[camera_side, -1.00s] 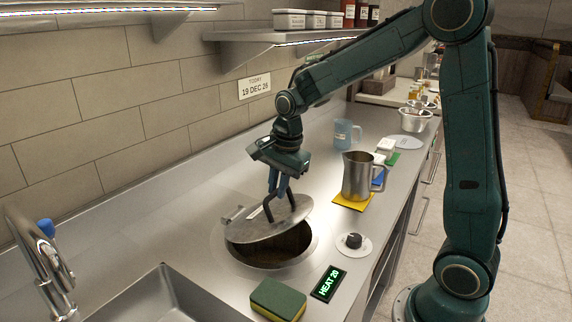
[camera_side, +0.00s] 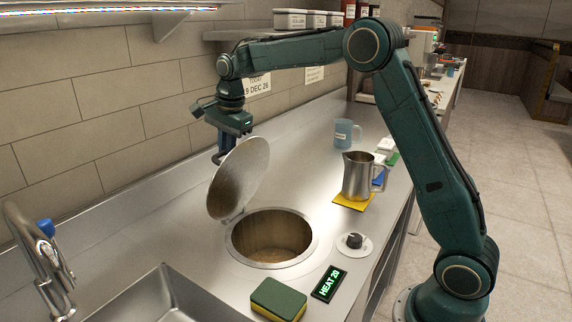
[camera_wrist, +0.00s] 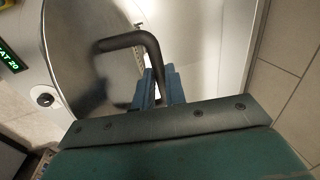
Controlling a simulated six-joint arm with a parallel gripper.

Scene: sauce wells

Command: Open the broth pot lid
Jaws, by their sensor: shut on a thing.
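The broth pot lid (camera_side: 239,179) is a round steel disc, tilted steeply up on the wall side of the round pot well (camera_side: 272,240). The well is uncovered, and brownish broth shows low inside it. My gripper (camera_side: 223,157) is behind the raised lid, which hides part of its fingers. In the wrist view the blue fingers of my gripper (camera_wrist: 160,88) are shut on the dark bent lid handle (camera_wrist: 135,42). The lid's face (camera_wrist: 82,60) fills the left of that view.
A sponge (camera_side: 278,298), a heat display (camera_side: 328,284) and a knob (camera_side: 354,241) lie in front. The sink (camera_side: 165,296) is at lower left. The tiled wall is close behind my gripper.

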